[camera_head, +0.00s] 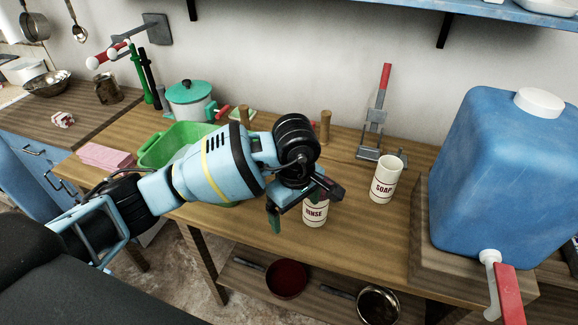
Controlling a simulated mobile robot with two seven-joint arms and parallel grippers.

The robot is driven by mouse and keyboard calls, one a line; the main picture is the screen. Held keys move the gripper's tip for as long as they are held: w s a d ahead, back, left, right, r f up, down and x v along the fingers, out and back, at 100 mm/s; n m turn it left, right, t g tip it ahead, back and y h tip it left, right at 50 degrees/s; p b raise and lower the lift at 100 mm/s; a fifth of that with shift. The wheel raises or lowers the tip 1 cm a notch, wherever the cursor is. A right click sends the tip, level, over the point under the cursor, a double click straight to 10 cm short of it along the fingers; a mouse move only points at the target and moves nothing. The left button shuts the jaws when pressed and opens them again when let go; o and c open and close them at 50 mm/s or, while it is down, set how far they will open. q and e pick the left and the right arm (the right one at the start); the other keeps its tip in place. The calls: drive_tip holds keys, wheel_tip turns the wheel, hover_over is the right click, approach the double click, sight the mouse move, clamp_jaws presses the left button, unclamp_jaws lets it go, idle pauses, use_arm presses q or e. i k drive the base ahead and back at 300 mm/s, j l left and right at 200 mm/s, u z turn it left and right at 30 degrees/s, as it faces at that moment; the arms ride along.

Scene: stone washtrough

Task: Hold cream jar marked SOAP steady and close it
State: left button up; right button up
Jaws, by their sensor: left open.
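The cream jar marked SOAP (383,186) stands upright on the wooden table, right of my left gripper and apart from it. Its top looks open, with a pale inside, and I see no lid on it. A similar cream jar marked RINSE (315,213) stands to its left, partly covered by my left gripper. My left gripper (299,204) is open and hangs over the table in front of the RINSE jar; I cannot tell whether they touch. I cannot make out a loose lid. My right gripper is not in view.
A large blue water container (505,170) with a red-handled tap stands on a board at the right. A grey stand with a red lever (375,120) is behind the SOAP jar. A green basin (165,150) and teal-lidded pot (190,103) stand left. Table front right of centre is clear.

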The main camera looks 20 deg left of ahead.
sight(385, 181)
drive_tip(key=i+j+z, duration=0.25)
drive_tip(key=j, duration=0.35)
drive_tip(key=i+j+z, duration=0.1)
drive_tip(key=i+j, duration=0.2)
drive_tip(key=i+j+z, duration=0.15)
drive_tip(key=j, duration=0.2)
